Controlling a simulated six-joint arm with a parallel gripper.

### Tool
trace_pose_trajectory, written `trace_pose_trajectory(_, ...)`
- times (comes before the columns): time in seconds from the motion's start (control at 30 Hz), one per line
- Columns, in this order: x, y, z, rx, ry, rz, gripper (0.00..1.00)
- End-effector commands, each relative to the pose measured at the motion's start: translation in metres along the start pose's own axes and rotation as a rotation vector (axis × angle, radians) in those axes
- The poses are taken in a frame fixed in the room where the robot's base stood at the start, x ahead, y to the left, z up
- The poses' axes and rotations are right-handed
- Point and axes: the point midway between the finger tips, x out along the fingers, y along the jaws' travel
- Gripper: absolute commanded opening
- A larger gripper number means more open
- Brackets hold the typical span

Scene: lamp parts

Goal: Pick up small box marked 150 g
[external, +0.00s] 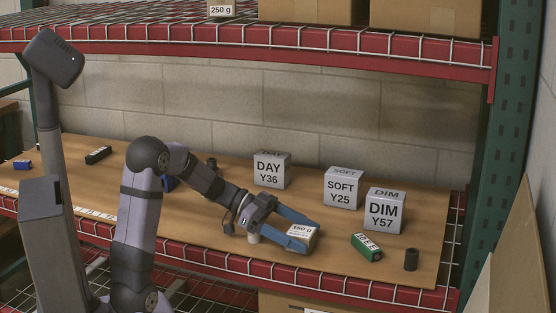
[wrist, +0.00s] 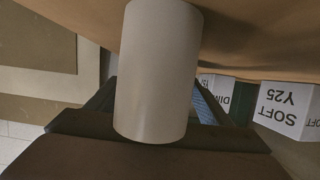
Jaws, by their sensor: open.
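The small box marked 150 g (external: 301,231) is a brown box with a white label, near the front edge of the wooden shelf in the external view. My gripper (external: 309,237) is open, with its blue fingers on either side of the box. Whether the fingers touch it I cannot tell. In the wrist view a pale cylinder (wrist: 157,70) stands close to the camera and hides most of the space between the fingers, so the box does not show there. The cylinder (external: 253,238) shows below my wrist in the external view.
White cubes marked DAY Y36 (external: 269,172), SOFT Y25 (external: 342,189) and DIM Y57 (external: 384,212) stand behind and right. A green block (external: 367,247) and a dark cylinder (external: 411,259) are to the right. A red upper shelf beam (external: 400,58) spans above.

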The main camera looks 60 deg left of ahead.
Motion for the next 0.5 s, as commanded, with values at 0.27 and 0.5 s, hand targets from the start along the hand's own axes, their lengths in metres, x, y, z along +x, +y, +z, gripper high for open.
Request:
trace_pose_trajectory(0.27, -0.0004, -0.0001, 0.0, 0.0, 0.0, -0.001, 0.4)
trace_pose_trajectory(0.5, -0.0006, -0.0002, -0.0005, 0.0, 0.001, -0.001, 0.26)
